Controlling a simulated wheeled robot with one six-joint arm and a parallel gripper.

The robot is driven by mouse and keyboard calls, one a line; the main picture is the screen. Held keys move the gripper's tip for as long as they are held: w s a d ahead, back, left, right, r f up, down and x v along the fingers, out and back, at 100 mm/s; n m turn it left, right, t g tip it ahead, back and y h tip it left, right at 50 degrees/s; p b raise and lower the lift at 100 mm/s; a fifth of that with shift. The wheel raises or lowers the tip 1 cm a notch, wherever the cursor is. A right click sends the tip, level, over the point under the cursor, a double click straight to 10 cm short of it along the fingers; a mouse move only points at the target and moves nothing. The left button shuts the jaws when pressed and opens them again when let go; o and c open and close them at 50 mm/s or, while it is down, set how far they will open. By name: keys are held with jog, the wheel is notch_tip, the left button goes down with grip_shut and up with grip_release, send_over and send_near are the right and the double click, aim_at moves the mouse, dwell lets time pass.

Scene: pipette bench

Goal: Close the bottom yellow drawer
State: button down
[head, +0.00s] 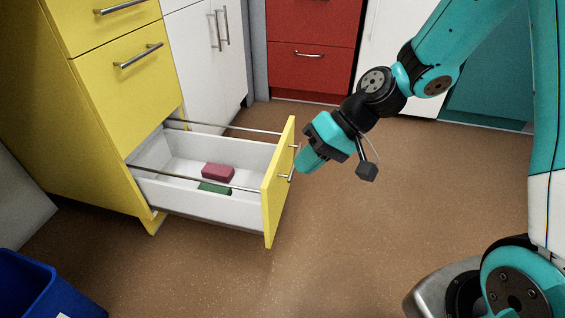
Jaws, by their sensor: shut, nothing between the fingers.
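The bottom yellow drawer (279,190) stands pulled well out of the yellow cabinet (120,110), low above the floor. Its front faces right and carries a metal bar handle (291,174). Its white inside holds a dark red block (218,171) and a green block (214,188). My gripper (299,168) is shut and empty, pointing down and left, at the outer face of the drawer front near the handle. I cannot tell whether its tip touches the front or the handle. The drawers above are shut.
Behind stand white cabinet doors (205,60) and a red drawer unit (312,50). A blue bin (45,285) is at the lower left. The brown floor (350,235) right of the drawer is clear.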

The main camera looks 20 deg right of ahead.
jog(key=w+d+f+m+t+y+p, duration=0.1)
jog(key=w+d+f+m+t+p, duration=0.1)
jog(key=w+d+f+m+p, duration=0.15)
jog(key=m+t+p, duration=0.2)
jog(key=m+t, duration=0.1)
jog(key=m, duration=0.2)
send_near(273, 177)
jog(key=shift+n+y, duration=0.25)
jog(key=shift+y, duration=0.15)
jog(key=b+x, duration=0.1)
jog(key=x, duration=0.1)
jog(key=b+x, duration=0.2)
jog(key=f+b+x, duration=0.1)
jog(key=b, duration=0.1)
jog(key=shift+s+f, duration=0.15)
jog(key=shift+f, duration=0.15)
jog(key=shift+w+a+r, duration=0.15)
jog(key=shift+w+a, duration=0.2)
jog(key=shift+a, duration=0.3)
